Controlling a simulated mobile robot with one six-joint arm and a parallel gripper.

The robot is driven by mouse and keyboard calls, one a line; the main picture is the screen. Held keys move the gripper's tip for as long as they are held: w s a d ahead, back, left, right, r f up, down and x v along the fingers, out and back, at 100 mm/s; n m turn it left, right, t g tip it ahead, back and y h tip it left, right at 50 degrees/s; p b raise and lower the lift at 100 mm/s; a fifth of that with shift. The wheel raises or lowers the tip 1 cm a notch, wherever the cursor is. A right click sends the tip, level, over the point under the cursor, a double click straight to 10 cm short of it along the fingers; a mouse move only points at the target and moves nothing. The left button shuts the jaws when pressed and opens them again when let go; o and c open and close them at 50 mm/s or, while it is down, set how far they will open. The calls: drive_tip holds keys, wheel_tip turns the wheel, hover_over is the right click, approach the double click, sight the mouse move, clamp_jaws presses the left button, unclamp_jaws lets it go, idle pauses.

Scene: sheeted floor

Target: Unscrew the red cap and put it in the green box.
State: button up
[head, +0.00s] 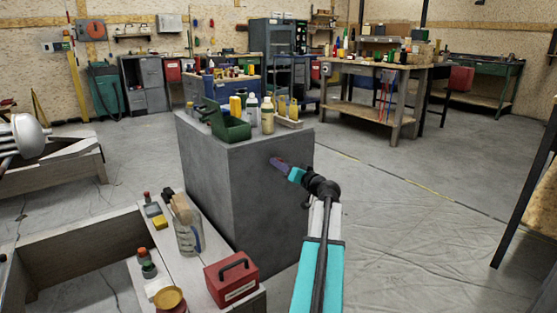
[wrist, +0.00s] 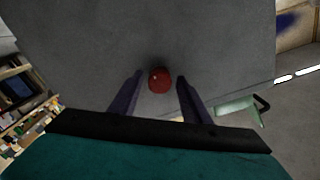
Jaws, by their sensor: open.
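The red cap (wrist: 159,80) is small and round and shows against a grey surface in the wrist view. My gripper (wrist: 160,77) is open, with one dark finger on each side of the cap and a gap on both sides. In the head view my gripper (head: 278,162) is at the right face of the grey block (head: 205,175), and the cap cannot be made out there. The green box (head: 230,128) stands open on top of the block, left of and above my gripper.
Several bottles, among them a white-capped one (head: 267,115), stand close beside the green box. A red toolbox (head: 231,279) sits on the low bench at front left. A pale green thing with a black handle (wrist: 238,110) shows in the wrist view.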

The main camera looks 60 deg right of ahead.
drive_tip(key=shift+m+p, duration=5.3)
drive_tip(key=shift+m, duration=0.8)
clamp_jaws()
drive_tip(key=n+b, duration=0.1)
drive_tip(key=b, duration=0.1)
drive_tip(key=shift+f+b, duration=0.2)
drive_tip(key=shift+b, duration=0.1)
drive_tip(key=n+b, duration=0.2)
drive_tip(key=b, duration=0.2)
